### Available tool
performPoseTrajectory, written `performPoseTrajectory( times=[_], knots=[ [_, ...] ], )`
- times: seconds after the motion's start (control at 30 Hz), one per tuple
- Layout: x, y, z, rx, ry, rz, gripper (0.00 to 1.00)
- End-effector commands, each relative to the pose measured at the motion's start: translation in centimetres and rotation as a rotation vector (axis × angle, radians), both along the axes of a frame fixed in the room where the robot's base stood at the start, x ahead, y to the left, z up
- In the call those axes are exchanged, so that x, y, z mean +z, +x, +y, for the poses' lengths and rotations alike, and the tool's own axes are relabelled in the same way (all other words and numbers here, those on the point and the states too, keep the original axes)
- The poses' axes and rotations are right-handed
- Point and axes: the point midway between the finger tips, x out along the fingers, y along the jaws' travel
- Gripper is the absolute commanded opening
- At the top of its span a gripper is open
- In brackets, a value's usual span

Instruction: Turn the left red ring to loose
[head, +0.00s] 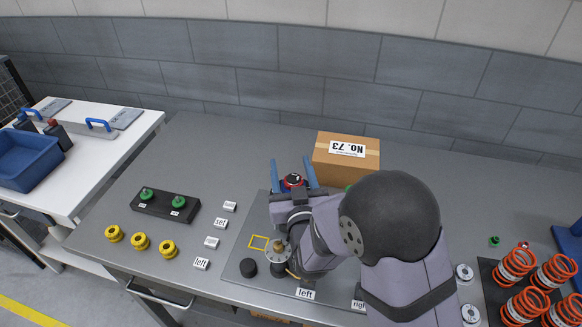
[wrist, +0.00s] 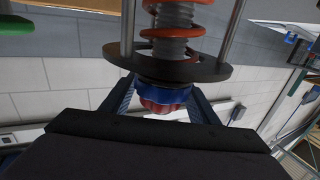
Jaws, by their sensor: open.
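The left red ring (head: 293,181) shows in the head view as a small red, dark-centred top between my gripper's blue fingers. In the wrist view a red scalloped ring (wrist: 163,106) sits against a blue scalloped part (wrist: 160,90), beside a dark round plate (wrist: 168,68) and a red coil spring (wrist: 174,31). My gripper (head: 292,160) is open, its fingers on either side of the ring; in the wrist view the fingers (wrist: 160,84) flank it with gaps. Contact cannot be told. My arm hides most of the fixture in the head view.
A cardboard box (head: 346,170) stands close behind my gripper on the right. A grey mat (head: 240,236) lies under the fixture, with a "left" label (head: 306,294). A black block with green knobs (head: 152,204) and yellow knobs (head: 140,241) lie left. Orange springs (head: 517,264) stand at far right.

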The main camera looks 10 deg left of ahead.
Motion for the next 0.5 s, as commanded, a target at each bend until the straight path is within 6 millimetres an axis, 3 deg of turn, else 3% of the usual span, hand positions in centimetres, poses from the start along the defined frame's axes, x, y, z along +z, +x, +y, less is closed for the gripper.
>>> performPoseTrajectory(
  times=[0.03, 0.17, 0.2, 0.5],
  knots=[
    [0.00, -0.01, -0.01, 0.000, 0.000, 0.000, 0.47],
    [0.00, -0.01, -0.02, 0.000, 0.000, 0.000, 0.16],
    [0.00, -0.01, -0.02, 0.000, 0.000, 0.000, 0.13],
    [-0.08, -0.02, -0.04, 0.019, 0.000, 0.000, 0.13]
  ],
)
